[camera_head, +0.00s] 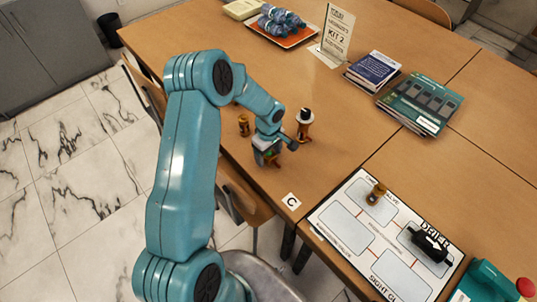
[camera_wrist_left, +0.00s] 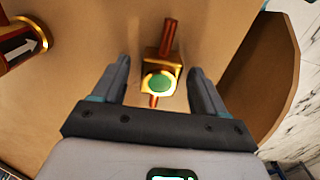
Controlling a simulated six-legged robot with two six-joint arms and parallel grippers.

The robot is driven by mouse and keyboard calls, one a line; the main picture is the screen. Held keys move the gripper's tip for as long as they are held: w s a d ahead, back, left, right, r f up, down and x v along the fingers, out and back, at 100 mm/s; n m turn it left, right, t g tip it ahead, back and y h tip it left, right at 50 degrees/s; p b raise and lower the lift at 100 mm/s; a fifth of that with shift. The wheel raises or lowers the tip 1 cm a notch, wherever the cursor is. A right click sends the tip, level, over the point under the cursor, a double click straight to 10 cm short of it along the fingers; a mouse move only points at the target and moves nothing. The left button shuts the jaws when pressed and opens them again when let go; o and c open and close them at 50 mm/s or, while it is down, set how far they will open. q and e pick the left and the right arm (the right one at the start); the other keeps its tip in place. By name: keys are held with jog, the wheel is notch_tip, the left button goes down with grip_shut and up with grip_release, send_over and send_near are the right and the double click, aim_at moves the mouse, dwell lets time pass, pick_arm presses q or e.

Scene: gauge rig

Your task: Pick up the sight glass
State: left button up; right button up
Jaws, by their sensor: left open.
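The sight glass (camera_wrist_left: 160,80) lies on the wooden table in the left wrist view. It is a brass block with a round green eye and copper stubs at both ends. My left gripper (camera_wrist_left: 158,88) is open, one finger on each side of it, with gaps visible between fingers and brass. I cannot tell how far above the table the fingertips are. In the head view my left gripper (camera_head: 268,158) is low over the table near its edge and hides most of the piece below. My right gripper is not in view.
A labelled white board (camera_head: 345,213) at lower right holds a brass piece and a black cylinder. Booklets (camera_head: 420,103) lie farther back.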

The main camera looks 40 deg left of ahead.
pick_arm(q)
jog(key=c, duration=1.2)
